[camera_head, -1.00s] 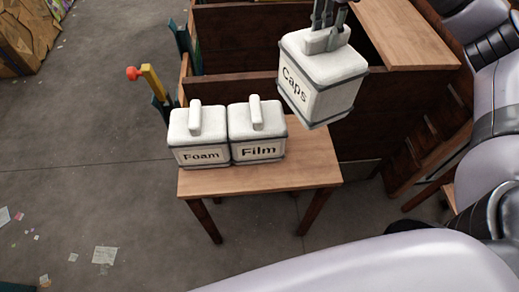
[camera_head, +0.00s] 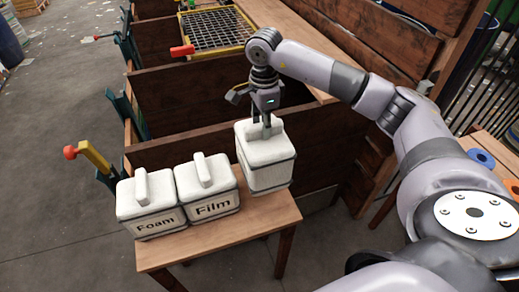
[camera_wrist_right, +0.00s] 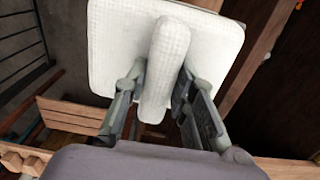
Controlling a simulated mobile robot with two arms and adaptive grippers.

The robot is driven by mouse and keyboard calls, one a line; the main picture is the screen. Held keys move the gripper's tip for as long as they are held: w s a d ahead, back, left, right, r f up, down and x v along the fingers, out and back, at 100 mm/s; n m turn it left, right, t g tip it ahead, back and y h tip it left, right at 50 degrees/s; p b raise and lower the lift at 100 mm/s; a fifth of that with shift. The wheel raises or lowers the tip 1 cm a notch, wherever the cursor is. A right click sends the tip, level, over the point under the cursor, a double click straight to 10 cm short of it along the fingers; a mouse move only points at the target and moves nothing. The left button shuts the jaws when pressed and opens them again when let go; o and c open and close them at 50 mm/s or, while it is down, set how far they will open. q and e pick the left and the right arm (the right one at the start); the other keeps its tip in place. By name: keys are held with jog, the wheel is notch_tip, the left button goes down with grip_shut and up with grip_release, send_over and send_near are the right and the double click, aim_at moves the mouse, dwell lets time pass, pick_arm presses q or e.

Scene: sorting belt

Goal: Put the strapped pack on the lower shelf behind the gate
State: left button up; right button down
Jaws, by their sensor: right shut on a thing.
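A white pack with dark bands (camera_head: 264,165) hangs by its top handle from my right gripper (camera_head: 266,128), upright, at the table's right end; I cannot tell whether its base touches the table. In the right wrist view the two fingers (camera_wrist_right: 155,110) stand on either side of the handle (camera_wrist_right: 165,70) of this pack. Two similar packs, labelled Foam (camera_head: 150,205) and Film (camera_head: 207,187), stand side by side on the small wooden table (camera_head: 230,240). A mesh panel in a yellow frame (camera_head: 215,28) lies behind, perhaps the gate. My left gripper is out of view.
Dark wooden bays (camera_head: 190,95) with upright partitions stand behind the table. A yellow lever with a red knob (camera_head: 92,155) sticks out at their left. Slatted boards (camera_head: 395,45) rise at the right. The floor at the left (camera_head: 50,170) is clear.

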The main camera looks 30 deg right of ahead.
notch_tip(320, 180, down, 10)
jog(key=p, duration=0.2)
dwell(0.4)
jog(key=c, duration=1.8)
grip_release()
jog(key=shift+f, duration=0.1)
jog(key=o, duration=0.5)
